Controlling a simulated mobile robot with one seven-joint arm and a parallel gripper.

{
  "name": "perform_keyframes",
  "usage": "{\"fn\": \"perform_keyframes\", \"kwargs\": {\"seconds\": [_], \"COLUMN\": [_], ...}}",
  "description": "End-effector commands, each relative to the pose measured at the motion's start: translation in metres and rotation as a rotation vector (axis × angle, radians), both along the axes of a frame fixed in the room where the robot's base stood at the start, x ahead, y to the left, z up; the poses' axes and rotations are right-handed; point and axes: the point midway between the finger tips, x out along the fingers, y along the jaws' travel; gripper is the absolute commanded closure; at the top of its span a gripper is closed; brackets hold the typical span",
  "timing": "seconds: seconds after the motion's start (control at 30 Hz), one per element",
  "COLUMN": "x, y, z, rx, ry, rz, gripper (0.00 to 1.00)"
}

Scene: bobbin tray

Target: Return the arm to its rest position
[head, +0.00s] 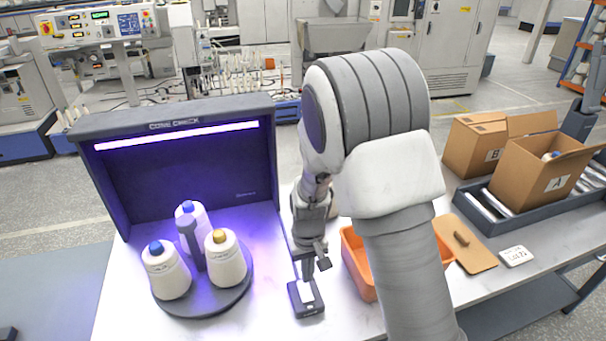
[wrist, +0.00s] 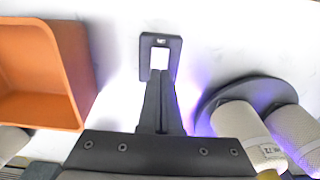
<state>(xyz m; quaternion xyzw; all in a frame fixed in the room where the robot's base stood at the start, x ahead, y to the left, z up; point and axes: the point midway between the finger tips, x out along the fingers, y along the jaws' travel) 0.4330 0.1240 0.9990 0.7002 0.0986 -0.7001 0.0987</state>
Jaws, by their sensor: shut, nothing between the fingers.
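My gripper (head: 308,272) is shut and empty and points down over the white table, right of the turntable. It also shows in the wrist view (wrist: 161,74), its fingers together. Its tips are at or just above a small dark box with a white rocker (head: 306,293), also seen in the wrist view (wrist: 159,57). I cannot tell whether they touch.
A round turntable (head: 203,303) holds three white cones (head: 167,274) under the lit hood (head: 175,165). An orange bin (head: 358,265) stands right of my gripper, partly hidden by my arm. Cardboard boxes (head: 545,172), a brown board (head: 467,250) and a card (head: 516,256) are further right.

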Motion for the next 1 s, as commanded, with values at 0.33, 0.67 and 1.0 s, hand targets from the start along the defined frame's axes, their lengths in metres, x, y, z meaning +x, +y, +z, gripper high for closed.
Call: {"fn": "perform_keyframes", "kwargs": {"seconds": [0.33,0.67,1.0], "x": [-0.004,-0.037,-0.095], "y": [-0.015,-0.050,-0.086], "z": [0.067,0.167,0.241], "rx": [0.046,0.097,0.112], "ry": [-0.063,-0.178,-0.309], "rz": [-0.044,-0.112,-0.177], "gripper": [1.00,1.00,1.00]}}
